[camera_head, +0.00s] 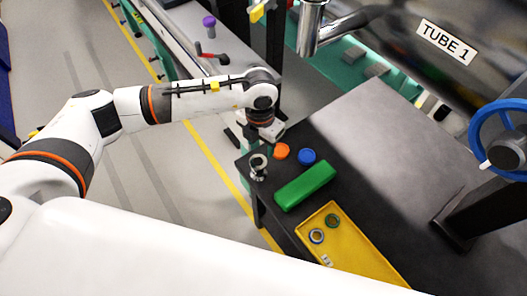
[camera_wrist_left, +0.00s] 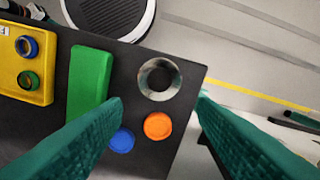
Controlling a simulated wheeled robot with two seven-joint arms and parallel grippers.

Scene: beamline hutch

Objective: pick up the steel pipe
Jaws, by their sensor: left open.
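The steel pipe (camera_head: 258,167) is a short, shiny, hollow piece at the near-left corner of the dark table. In the left wrist view the pipe (camera_wrist_left: 146,80) shows from above as a metal ring with a dark opening. My left gripper (camera_head: 262,136) is above the table's left edge, a little beyond the pipe in the head view. In the left wrist view its two green fingers (camera_wrist_left: 160,102) are spread wide and empty, with the pipe showing in the gap between and ahead of the tips. I cannot see my right gripper.
An orange cap (camera_head: 281,151), a blue cap (camera_head: 307,156) and a green block (camera_head: 305,187) lie close to the pipe. A blue handwheel (camera_head: 478,130) stands right. The table's middle (camera_head: 375,150) is clear.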

